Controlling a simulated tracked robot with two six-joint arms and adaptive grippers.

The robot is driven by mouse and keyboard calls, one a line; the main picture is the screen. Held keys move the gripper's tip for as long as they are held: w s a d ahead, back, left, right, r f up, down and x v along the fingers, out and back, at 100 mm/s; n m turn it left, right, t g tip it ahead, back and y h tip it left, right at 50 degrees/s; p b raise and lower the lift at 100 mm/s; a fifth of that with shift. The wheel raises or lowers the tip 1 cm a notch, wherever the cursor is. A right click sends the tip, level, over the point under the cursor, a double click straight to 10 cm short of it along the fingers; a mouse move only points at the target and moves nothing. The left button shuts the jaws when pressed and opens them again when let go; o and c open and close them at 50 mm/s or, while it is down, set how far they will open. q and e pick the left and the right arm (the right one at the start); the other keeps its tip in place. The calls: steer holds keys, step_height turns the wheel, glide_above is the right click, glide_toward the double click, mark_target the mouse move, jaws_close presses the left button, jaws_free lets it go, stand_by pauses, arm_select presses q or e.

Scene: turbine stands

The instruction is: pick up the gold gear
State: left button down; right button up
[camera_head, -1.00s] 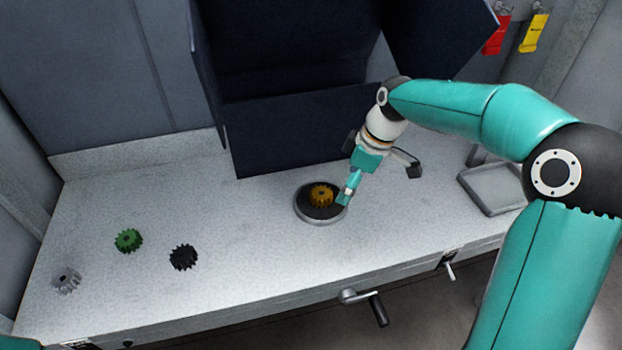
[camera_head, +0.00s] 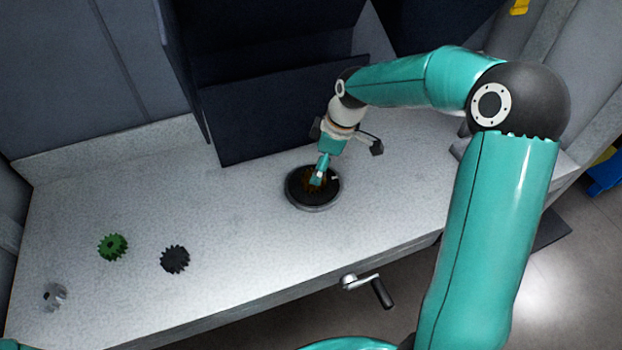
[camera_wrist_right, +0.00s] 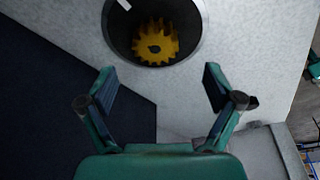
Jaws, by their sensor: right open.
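The gold gear (camera_wrist_right: 157,35) lies inside a dark round dish (camera_wrist_right: 119,30), seen at the top of the right wrist view. In the head view the gear (camera_head: 309,185) is mostly hidden behind my right gripper (camera_head: 319,177). The dish (camera_head: 300,203) sits on the pale bench. My right gripper (camera_wrist_right: 159,84) is open, with nothing between its fingers in the wrist view. The gear shows beyond the fingertips, between their lines. How high the tips are above the gear, I cannot tell. My left gripper is not in view.
A green gear (camera_head: 112,247), a black gear (camera_head: 175,259) and a silver gear (camera_head: 54,297) lie on the bench at the left. A dark blue box (camera_head: 285,125) stands behind the dish. A crank handle (camera_head: 370,287) sticks out at the bench's front. The bench between gears and dish is clear.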

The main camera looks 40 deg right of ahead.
steer(key=shift+f, duration=0.55)
steer(key=p+x, duration=0.1)
steer(key=x, duration=0.3)
steer(key=shift+w+d+p, duration=0.2)
steer(key=shift+d+p, duration=0.05)
steer(key=shift+p, duration=0.1)
steer(key=shift+w+a+f, duration=0.1)
steer(key=shift+w+f, duration=0.05)
steer(key=shift+f, duration=0.4)
jaws_close()
